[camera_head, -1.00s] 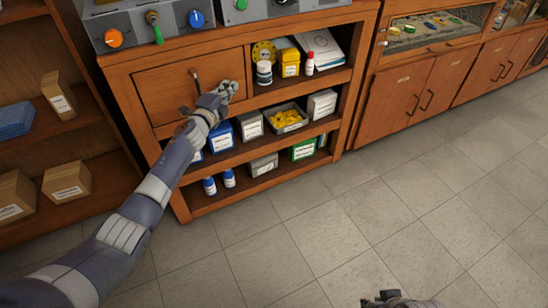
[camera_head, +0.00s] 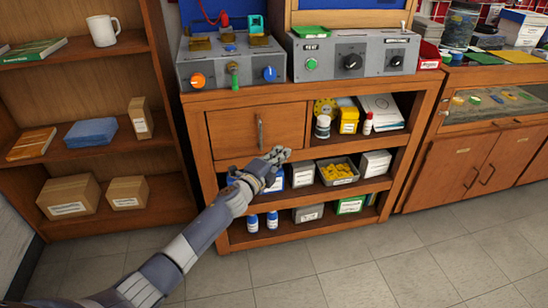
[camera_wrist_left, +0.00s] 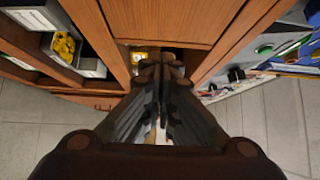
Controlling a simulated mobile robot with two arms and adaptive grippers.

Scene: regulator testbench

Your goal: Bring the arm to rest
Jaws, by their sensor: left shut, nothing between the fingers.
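My left arm (camera_head: 200,235) reaches in from the lower left in the head view. My left gripper (camera_head: 282,153) is shut and empty, in front of the wooden bench (camera_head: 312,95) at about the height of its middle shelf, below the drawer (camera_head: 240,135). In the left wrist view the shut fingers (camera_wrist_left: 158,65) point towards the wooden front of the furniture. I cannot tell whether they touch it. My right gripper is not in view.
Grey control boxes (camera_head: 345,55) stand on the bench top. Its shelves hold bottles, boxes and a tray of yellow parts (camera_head: 338,172). A shelf unit (camera_head: 85,85) with cartons stands left. The tiled floor (camera_head: 370,265) in front is clear.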

